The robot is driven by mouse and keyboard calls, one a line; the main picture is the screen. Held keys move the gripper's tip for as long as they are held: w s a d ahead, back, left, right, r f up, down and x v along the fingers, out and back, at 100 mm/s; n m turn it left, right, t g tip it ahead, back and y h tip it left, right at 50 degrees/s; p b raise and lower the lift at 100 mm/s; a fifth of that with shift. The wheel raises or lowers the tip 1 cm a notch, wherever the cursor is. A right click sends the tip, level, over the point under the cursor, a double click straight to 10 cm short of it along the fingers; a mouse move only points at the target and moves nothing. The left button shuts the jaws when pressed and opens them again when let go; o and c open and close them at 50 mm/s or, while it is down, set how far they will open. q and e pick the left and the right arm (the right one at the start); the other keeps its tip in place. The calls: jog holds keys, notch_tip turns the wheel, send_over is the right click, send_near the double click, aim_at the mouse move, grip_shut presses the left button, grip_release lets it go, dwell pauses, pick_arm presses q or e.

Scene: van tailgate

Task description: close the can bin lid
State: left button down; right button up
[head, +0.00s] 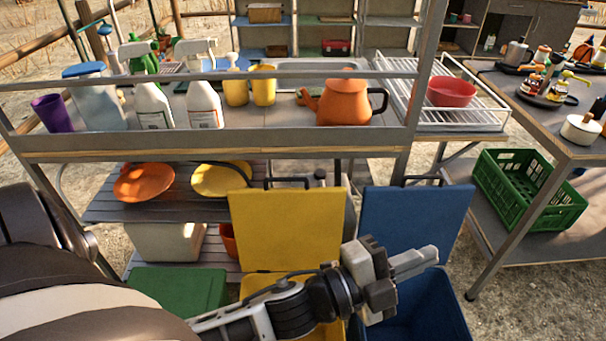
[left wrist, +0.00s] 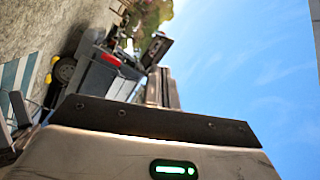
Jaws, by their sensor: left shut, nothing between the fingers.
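Three bins stand low in front in the head view. The yellow bin (head: 255,290) has its yellow lid (head: 287,225) standing upright, open. The blue bin (head: 437,300) has its blue lid (head: 415,230) standing upright, open. The green bin's lid (head: 180,288) lies flat, shut. No label shows which one is for cans. My left gripper (head: 425,258) is shut and empty, in front of the lower blue lid and above the blue bin. My left arm crosses over the yellow bin and hides part of it. My right gripper is out of view.
A shelf above the bins holds spray bottles, yellow mugs (head: 263,86), an orange kettle (head: 344,102) and a red bowl (head: 452,92) in a rack. Orange (head: 144,182) and yellow plates (head: 222,179) lie below. A green crate (head: 527,192) stands at right. The left wrist view shows sky and a vehicle (left wrist: 100,75).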

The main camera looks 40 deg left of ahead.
pick_arm(q)
jog(key=s+d+m+g+h+b, duration=0.1)
jog(key=s+d+m+g+h, duration=0.2)
jog(key=m+g, duration=0.75)
jog(key=s+d+m+g+h, duration=0.3)
jog(key=d+m, duration=0.1)
jog(key=m, duration=1.4)
jog(key=w+a+f+m+g+y+b, duration=0.1)
jog(key=w+a+f+m+g+y, duration=0.1)
jog(key=a+f+m+y, duration=0.65)
jog(key=w+a+m+t+y, duration=0.1)
jog(key=w+a+m+y, duration=0.2)
jog(key=a, duration=0.4)
jog(key=w+a+m+t+y, duration=0.2)
jog(key=w+a+m+y, duration=0.15)
jog(key=a, duration=0.25)
jog(key=w+a+r+t+y+b, duration=0.1)
jog(key=w+a+r+y, duration=0.2)
jog(key=a, duration=0.5)
jog(key=w+a+r+t+y, duration=0.2)
jog(key=a+r+y, duration=0.15)
jog(key=a, duration=0.45)
jog(key=shift+m+g+y, duration=0.25)
jog(key=shift+m, duration=0.2)
jog(key=x, duration=0.9)
jog(key=shift+f+b, duration=0.4)
jog(key=shift+d, duration=0.15)
